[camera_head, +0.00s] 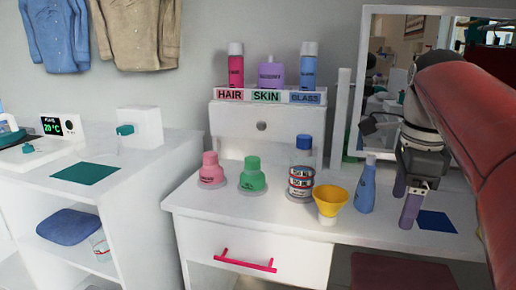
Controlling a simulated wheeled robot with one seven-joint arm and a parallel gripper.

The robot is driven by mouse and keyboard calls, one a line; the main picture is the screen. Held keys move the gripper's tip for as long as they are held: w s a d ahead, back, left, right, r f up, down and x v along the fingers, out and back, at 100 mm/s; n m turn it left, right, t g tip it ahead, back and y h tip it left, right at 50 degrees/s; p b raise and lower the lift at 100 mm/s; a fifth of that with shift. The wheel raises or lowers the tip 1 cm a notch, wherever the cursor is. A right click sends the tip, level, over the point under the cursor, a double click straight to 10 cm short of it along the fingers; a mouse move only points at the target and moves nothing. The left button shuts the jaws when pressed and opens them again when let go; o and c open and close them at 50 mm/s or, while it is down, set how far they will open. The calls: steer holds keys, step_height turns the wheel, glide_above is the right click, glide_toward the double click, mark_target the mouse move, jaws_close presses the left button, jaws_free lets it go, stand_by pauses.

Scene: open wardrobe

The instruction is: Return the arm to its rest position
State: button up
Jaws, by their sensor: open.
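My arm (462,115) reaches in from the right edge, bent, with its red upper part close to the camera. My gripper (406,198) points down over the right part of the white dressing table (200,194). A dark blue square mat (437,222) lies just right of the fingers. Whether the fingertips touch the tabletop is hard to tell.
A mirror (395,50) rises behind my gripper. A red-handled drawer (245,250) is shut. A white cabinet (150,165) stands left.

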steer(key=s+a+f+n+t, duration=0.2)
steer(key=s+a+f+n, duration=0.3)
steer(key=f+n, duration=0.4)
steer(key=s+a+f+n+t, duration=0.2)
steer(key=s+a+f+n, duration=0.3)
steer(key=f+n, duration=0.5)
steer(key=s+n, duration=0.2)
steer(key=shift+n+t, duration=0.3)
steer(key=shift+n, duration=0.1)
